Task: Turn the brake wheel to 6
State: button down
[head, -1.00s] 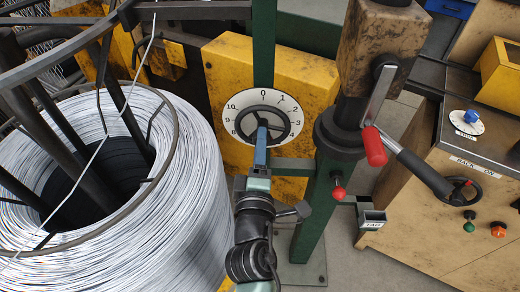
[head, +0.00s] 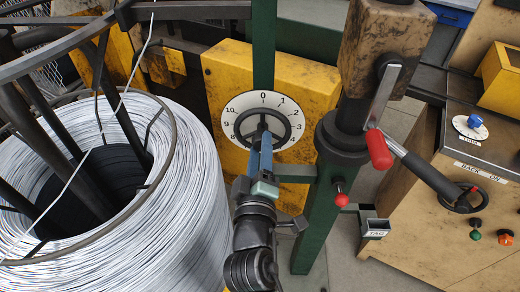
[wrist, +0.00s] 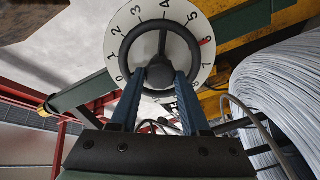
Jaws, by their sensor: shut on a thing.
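The brake wheel (head: 282,126) is a dark round handwheel in front of a white numbered dial (head: 232,118) on a yellow box. In the head view, 0 is at the dial's top and its lower part is partly hidden. In the head view, my gripper (head: 261,137) reaches the wheel from below.
A large wire coil (head: 190,215) fills the left. A green post (head: 319,205) with a red-handled crank (head: 379,148) stands right of the wheel.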

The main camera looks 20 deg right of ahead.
jog(key=shift+c, duration=1.8)
grip_release()
jog(key=b+v, duration=0.3)
jog(key=v, duration=1)
